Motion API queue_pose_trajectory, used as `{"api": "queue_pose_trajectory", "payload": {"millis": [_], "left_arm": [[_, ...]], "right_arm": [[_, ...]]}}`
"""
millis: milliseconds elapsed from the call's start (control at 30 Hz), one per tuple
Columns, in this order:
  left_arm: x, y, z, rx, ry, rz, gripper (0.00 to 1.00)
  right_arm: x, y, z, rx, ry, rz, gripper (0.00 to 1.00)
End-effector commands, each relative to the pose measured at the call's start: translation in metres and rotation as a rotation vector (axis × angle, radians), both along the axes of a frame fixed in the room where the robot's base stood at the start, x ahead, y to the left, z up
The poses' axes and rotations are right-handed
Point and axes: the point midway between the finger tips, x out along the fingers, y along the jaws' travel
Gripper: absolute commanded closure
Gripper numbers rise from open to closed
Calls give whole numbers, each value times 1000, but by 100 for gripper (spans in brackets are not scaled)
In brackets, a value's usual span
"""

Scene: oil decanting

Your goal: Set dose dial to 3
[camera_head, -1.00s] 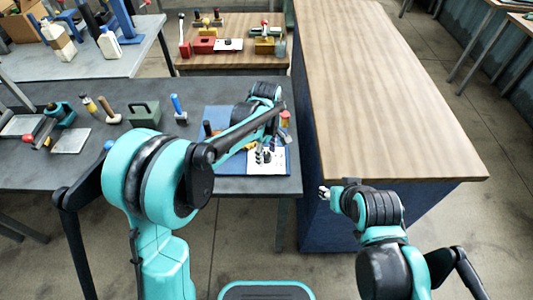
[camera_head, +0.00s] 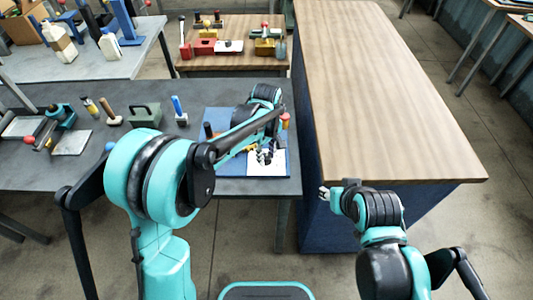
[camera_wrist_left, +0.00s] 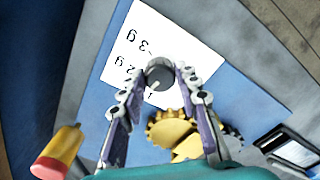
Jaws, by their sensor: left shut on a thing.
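In the left wrist view, the dose dial is a round grey knob (camera_wrist_left: 160,76) with a light mark on its face. It sits on a white scale card (camera_wrist_left: 178,38) marked 3 g, 2 g and a partly hidden 1. My left gripper (camera_wrist_left: 159,80) has its fingers on both sides of the knob and is shut on it. In the head view my left gripper (camera_head: 264,155) is over the card on the blue board (camera_head: 215,117). I cannot tell exactly which number the mark points to. My right gripper (camera_head: 323,193) is beside the wooden counter, away from the dial.
Yellow gears (camera_wrist_left: 172,132) and a red-yellow cylinder (camera_wrist_left: 59,152) are close to the left fingers. A green box (camera_head: 143,115) and a blue-handled tool (camera_head: 178,108) stand on the dark table. The wooden counter (camera_head: 385,85) at the right is bare.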

Motion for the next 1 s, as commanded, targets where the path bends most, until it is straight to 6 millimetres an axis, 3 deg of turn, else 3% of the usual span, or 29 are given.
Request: {"api": "queue_pose_trajectory", "payload": {"millis": [1000], "left_arm": [[0, 0, 0, 0, 0, -962, 97]], "right_arm": [[0, 0, 18, 0, 0, 0, 60]]}}
